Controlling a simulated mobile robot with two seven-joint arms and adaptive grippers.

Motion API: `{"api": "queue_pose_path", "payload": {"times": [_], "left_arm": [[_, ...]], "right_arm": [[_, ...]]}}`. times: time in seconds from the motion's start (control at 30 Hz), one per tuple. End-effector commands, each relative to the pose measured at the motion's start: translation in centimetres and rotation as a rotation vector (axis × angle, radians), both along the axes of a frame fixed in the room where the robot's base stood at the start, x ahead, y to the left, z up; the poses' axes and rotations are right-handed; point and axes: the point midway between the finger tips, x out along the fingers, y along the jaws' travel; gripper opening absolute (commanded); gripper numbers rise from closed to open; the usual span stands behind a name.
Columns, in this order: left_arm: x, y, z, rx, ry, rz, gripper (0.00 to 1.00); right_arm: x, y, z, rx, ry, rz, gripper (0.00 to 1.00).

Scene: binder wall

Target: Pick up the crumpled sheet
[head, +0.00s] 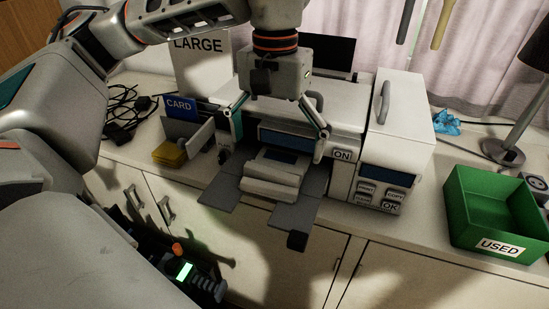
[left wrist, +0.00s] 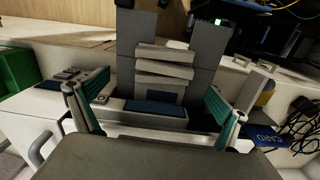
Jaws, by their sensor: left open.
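A pale grey, zigzag-folded piece that looks like the crumpled sheet (head: 270,188) lies at the front of the white machine (head: 399,112), over its dark grey tray (head: 229,187). In the left wrist view the folded sheet (left wrist: 165,70) shows as stacked bent layers ahead of the fingers. My left gripper (head: 278,150) points down at the machine's front, its fingers spread wide on either side of the sheet's back end. It is open and empty. I cannot tell whether a finger touches the machine. My right gripper is not in view.
A green bin marked USED (head: 492,215) stands at the right, near a lamp (head: 512,140). A crumpled blue thing (head: 446,122) lies behind the machine's right side. A blue CARD label (head: 180,106), a yellow block (head: 169,153) and black cables (head: 125,108) are at the left.

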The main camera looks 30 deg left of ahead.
Motion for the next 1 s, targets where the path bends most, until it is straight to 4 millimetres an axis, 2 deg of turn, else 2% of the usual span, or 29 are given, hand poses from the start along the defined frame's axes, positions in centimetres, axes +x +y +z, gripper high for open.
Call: {"api": "queue_pose_path", "payload": {"times": [0.13, 0.4, 0.73, 1.0], "left_arm": [[0.0, 0.6, -0.3, 0.018, -0.009, -0.001, 1.0], [-0.2, 0.6, -2.9, 0.017, -0.007, -0.001, 1.0], [-0.5, 0.8, -6.9, 0.016, -0.007, -0.001, 1.0], [-0.5, 0.7, -7.4, 0.015, -0.01, -0.001, 1.0]], "right_arm": [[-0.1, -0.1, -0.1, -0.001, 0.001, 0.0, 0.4], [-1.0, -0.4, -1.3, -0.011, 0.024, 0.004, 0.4], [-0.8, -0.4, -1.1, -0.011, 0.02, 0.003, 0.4], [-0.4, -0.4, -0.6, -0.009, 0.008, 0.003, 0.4]]}}
